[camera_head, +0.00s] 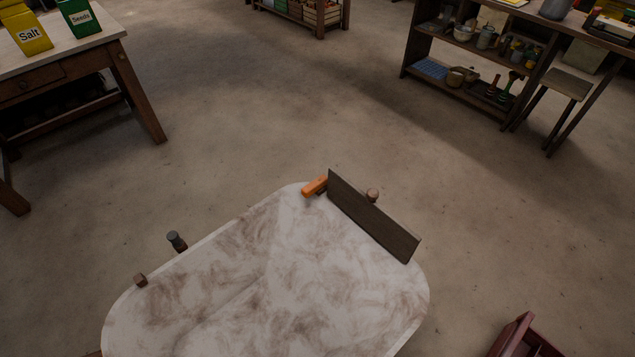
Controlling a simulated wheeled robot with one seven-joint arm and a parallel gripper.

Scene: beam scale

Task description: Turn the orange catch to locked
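The orange catch (315,186) is a small bar at the far end of a pale, brown-smudged board with rounded corners (270,270). It lies at a slant beside the left end of a dark upright plate (372,218). I cannot tell from this view whether it is locked. A small brown knob (372,194) shows behind the plate. My gripper is not in view.
A reddish wooden crate (525,338) is at lower right. A table (70,52) stands upper left, shelves (470,60) and a stool (566,84) upper right. Open floor lies between.

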